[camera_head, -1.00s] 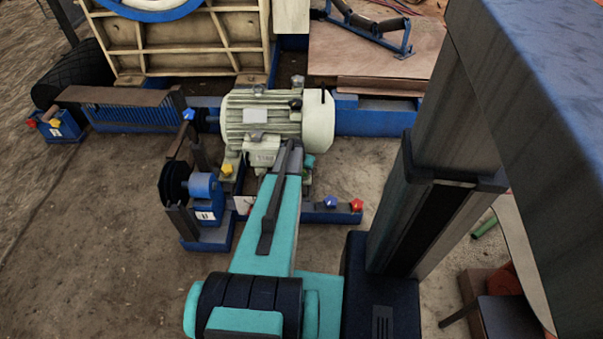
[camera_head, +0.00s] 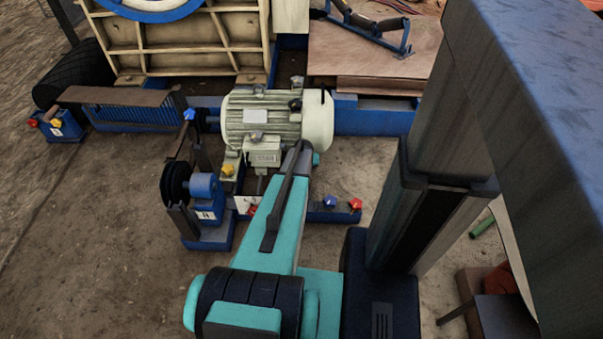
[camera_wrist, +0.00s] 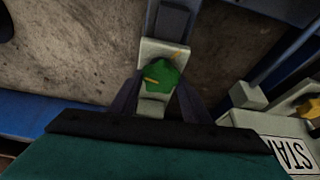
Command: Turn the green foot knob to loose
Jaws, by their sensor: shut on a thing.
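The green foot knob (camera_wrist: 164,76) sits on a pale foot (camera_wrist: 160,48) in the wrist view. A yellow mark on the knob is at its left side, and another yellow mark is on the foot above right of it. My gripper (camera_wrist: 158,92) has its two dark fingers either side of the knob and is shut on it. In the head view my forearm hides the knob and the fingers, in front of the cream motor (camera_head: 275,120).
A blue rail with a blue knob (camera_head: 330,201) and a red knob (camera_head: 354,204) lies right of my arm. A pulley stand (camera_head: 205,210) is at left, near a yellow knob (camera_head: 227,170). Bare ground is open at front left.

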